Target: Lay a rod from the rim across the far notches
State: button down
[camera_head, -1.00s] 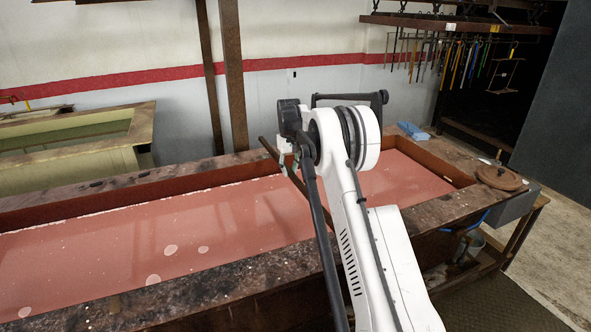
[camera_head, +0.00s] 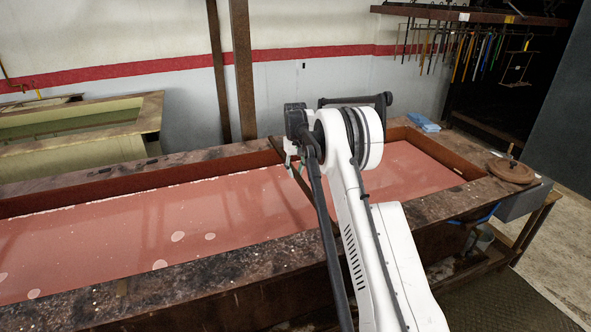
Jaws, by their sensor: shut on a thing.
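A dark brown rod (camera_head: 304,189) slants over the long tank, its far end appearing over the far rim (camera_head: 205,160). I cannot tell whether it touches the rim. My gripper (camera_head: 291,166) is shut on the rod, partly hidden behind my arm. The rod's near part is hidden by my dark arm link. The tank has rusty inner walls and holds pinkish-red liquid (camera_head: 110,225). Its near rim (camera_head: 225,268) is dark, stained and speckled. The far notches cannot be made out clearly at this size.
A blue cloth or pad (camera_head: 424,124) lies at the tank's far right corner, and a round brown lid (camera_head: 510,171) sits at the right end. A second, pale tank (camera_head: 85,140) stands at back left. Posts (camera_head: 243,70) rise behind the far rim. Tools hang from a rack at upper right.

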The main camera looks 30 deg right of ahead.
jog(key=shift+f, duration=0.4)
jog(key=shift+f+b, duration=0.1)
jog(key=shift+b, duration=0.35)
dwell(0.3)
jog(key=c, duration=1.5)
grip_release()
jog(key=shift+c, duration=0.2)
jog(key=shift+r+p, duration=1.25)
jog(key=shift+r, duration=2.75)
